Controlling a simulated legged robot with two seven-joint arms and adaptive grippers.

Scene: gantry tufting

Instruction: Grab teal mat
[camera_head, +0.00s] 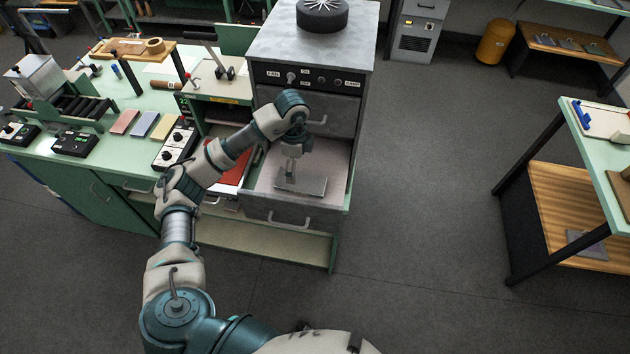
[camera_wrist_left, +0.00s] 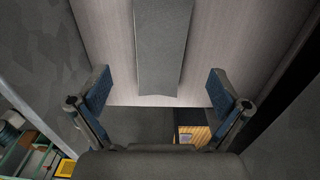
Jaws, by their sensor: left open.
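A flat grey mat, looking only faintly teal, lies in the open drawer (camera_head: 333,160) of the grey cabinet; the mat (camera_head: 314,186) is partly hidden behind my gripper. My left gripper (camera_head: 291,163) reaches down into the drawer over the mat's left part. In the left wrist view the mat (camera_wrist_left: 163,45) runs down from the top edge between my two spread fingers, with a gap on each side. The left gripper (camera_wrist_left: 158,86) is open and empty. Whether the fingertips touch the drawer floor I cannot tell. My right gripper is not in view.
The cabinet top holds a dark round piece (camera_head: 322,14). A green workbench (camera_head: 130,165) with tools, control boxes and coloured pads stands at left. A shelf table (camera_head: 607,160) is at right. The floor (camera_head: 430,190) between is clear.

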